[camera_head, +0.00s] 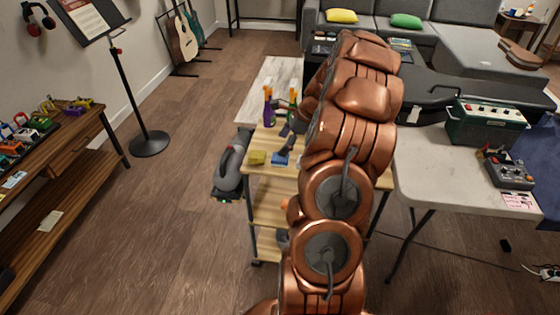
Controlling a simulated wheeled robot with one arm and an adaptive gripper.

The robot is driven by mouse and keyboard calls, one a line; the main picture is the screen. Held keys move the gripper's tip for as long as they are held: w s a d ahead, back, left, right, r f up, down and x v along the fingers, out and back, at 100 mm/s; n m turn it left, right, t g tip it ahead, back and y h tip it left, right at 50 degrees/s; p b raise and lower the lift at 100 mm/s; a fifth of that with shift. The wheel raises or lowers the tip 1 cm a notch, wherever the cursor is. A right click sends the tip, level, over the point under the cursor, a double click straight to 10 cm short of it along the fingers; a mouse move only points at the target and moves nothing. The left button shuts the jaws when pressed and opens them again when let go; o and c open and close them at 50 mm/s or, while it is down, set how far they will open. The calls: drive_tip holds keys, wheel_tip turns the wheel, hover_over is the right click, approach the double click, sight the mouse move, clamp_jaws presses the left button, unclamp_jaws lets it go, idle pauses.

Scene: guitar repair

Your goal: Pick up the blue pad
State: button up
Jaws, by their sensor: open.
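The blue pad (279,160) lies on the top of a small wooden shelf cart (262,172), near its front edge. My gripper (286,143) is open, with its dark fingers just above and behind the blue pad. I cannot tell whether a finger touches the pad. My copper arm comes up from the bottom of the view and hides the right part of the cart top.
A yellow pad (257,157) lies left of the blue one. Spray bottles (268,106) stand behind them. A white table (418,165) with a green amplifier (486,124) stands at right.

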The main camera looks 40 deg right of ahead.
sight(280, 157)
drive_tip(key=d, duration=0.1)
drive_tip(key=d+f+m, duration=0.1)
drive_tip(key=d, duration=0.1)
drive_tip(key=shift+s+d+f+m+t, duration=0.25)
drive_tip(key=shift+s+m+t, duration=0.05)
drive_tip(key=shift+s, duration=0.1)
drive_tip(key=shift+d+f, duration=0.2)
drive_tip(key=shift+f, duration=0.05)
drive_tip(key=shift+p+x, duration=1)
drive_tip(key=shift+x, duration=2.8)
drive_tip(key=shift+s, duration=0.15)
drive_tip(key=c, duration=1)
drive_tip(key=shift+r, duration=0.1)
drive_tip(key=shift+r, duration=0.45)
wheel_tip(280, 157, up, 3)
drive_tip(key=shift+s+f+b, duration=0.15)
drive_tip(key=shift+f+b, duration=0.05)
drive_tip(key=shift+b, duration=0.5)
drive_tip(key=s+b, duration=0.1)
drive_tip(key=s, duration=0.4)
drive_tip(key=s+r+b, duration=0.1)
drive_tip(key=s, duration=0.4)
drive_tip(key=s+b, duration=0.1)
drive_tip(key=s, duration=0.4)
drive_tip(key=shift+s+a+r, duration=0.2)
drive_tip(key=shift+s+a, duration=0.05)
drive_tip(key=shift+s, duration=0.1)
